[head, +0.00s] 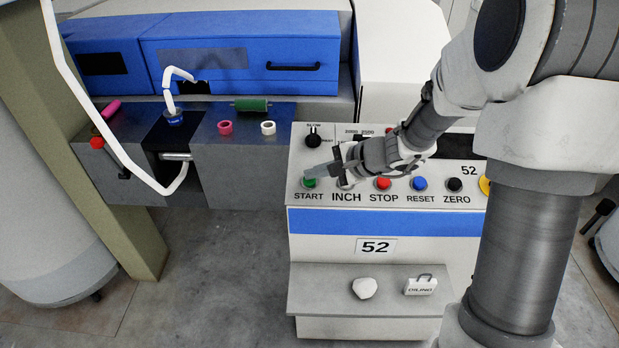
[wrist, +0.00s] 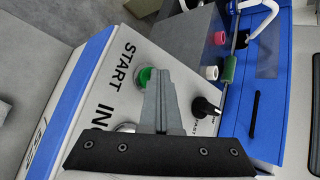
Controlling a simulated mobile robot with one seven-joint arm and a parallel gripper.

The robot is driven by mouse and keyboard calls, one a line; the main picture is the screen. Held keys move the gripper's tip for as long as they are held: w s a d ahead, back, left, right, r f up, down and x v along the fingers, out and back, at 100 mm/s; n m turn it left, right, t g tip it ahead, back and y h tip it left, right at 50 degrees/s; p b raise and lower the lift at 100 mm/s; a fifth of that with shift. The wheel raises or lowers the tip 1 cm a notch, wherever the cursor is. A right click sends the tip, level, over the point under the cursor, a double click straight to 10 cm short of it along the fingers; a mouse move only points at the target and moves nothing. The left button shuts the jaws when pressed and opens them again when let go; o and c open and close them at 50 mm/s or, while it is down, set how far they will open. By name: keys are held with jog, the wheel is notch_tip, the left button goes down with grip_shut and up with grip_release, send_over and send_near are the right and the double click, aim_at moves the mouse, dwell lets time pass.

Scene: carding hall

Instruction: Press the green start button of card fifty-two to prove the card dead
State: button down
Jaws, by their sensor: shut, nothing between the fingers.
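The control panel of card 52 (head: 345,220) stands in the middle of the head view, with "52" on its front plate. Its green start button (head: 310,183) is at the left end of the button row, above the word START. It also shows in the wrist view (wrist: 147,76), partly covered by my fingers. My gripper (head: 309,172) is shut and empty, its fingertips at the green button. In the wrist view the fingertips (wrist: 160,70) overlap the button's right side. I cannot tell whether they touch it.
The inch button is mostly hidden by my gripper. The red stop button (head: 383,183), blue reset button (head: 420,184) and black zero button (head: 454,185) follow to the right. A black speed knob (head: 313,139) stands just behind START. A shelf below holds a white lump (head: 364,288).

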jog(key=shift+s+r+p, duration=0.2)
jog(key=shift+r+p, duration=0.1)
jog(key=shift+r, duration=0.45)
jog(key=shift+r, duration=0.15)
jog(key=r+p, duration=0.1)
jog(key=r, duration=0.1)
jog(key=s+r+p, duration=0.1)
jog(key=r, duration=0.1)
jog(key=shift+s+r+p, duration=0.15)
jog(key=shift+r+p, duration=0.15)
jog(key=shift+p, duration=0.1)
jog(key=s+d+r+n+g+h+p, duration=0.3)
jog(key=s+r+n, duration=0.4)
jog(key=s+r, duration=0.55)
jog(key=s+d+r+n+t+h+p, duration=0.3)
jog(key=s+d+r+n+h, duration=0.1)
jog(key=s+d, duration=0.6)
jog(key=shift+s+r+n+h+p, duration=0.3)
jog(key=shift+s+r+n+h, duration=0.1)
jog(key=shift+s+r+h, duration=0.45)
